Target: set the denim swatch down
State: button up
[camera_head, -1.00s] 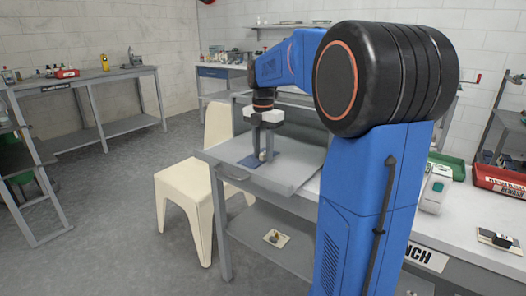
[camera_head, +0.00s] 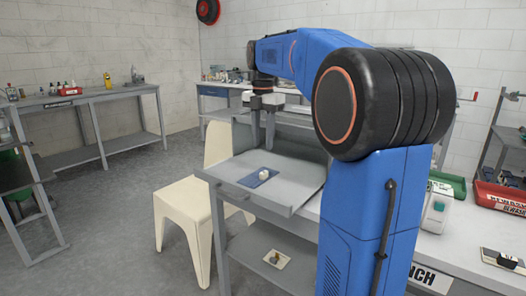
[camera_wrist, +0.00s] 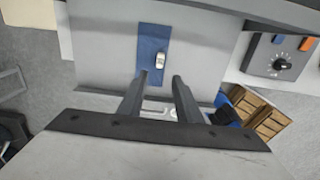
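The denim swatch (camera_head: 258,178) is a flat blue rectangle lying on the grey tray-like surface (camera_head: 225,172) of the bench. A small whitish object (camera_head: 265,173) sits on top of it. In the wrist view the swatch (camera_wrist: 152,50) lies flat past the fingertips, with the pale object (camera_wrist: 161,60) near its right edge. My gripper (camera_head: 263,145) is above the surface, apart from the swatch and empty. The wrist view shows its two fingers (camera_wrist: 161,75) parted with nothing between them.
A cream chair (camera_head: 190,205) stands against the bench's left side. A control box with a dial (camera_wrist: 278,55) is right of the surface in the wrist view. A red bin (camera_head: 500,197) and a green bin (camera_head: 447,183) stand farther right. The surface around the swatch is clear.

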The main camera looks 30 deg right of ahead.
jog(key=shift+r, duration=0.5)
jog(key=s+a+f+m+t, duration=0.1)
jog(key=s+a+f+m, duration=0.2)
jog(key=s+a+m, duration=0.3)
jog(key=s+a+f+m+t, duration=0.1)
jog(key=s+a+f+m, duration=0.3)
jog(key=s, duration=0.3)
jog(key=s+a+f+m+t, duration=0.1)
jog(key=s+a+f+m, duration=0.2)
jog(key=s+f+m, duration=0.3)
jog(key=s+a+f+m+t, duration=0.1)
jog(key=s+a+f+m, duration=0.2)
jog(key=s+f+m, duration=0.3)
jog(key=s+f, duration=0.3)
jog(key=shift+s+f+t, duration=0.15)
jog(key=shift+s+t, duration=0.05)
jog(key=shift+t, duration=0.2)
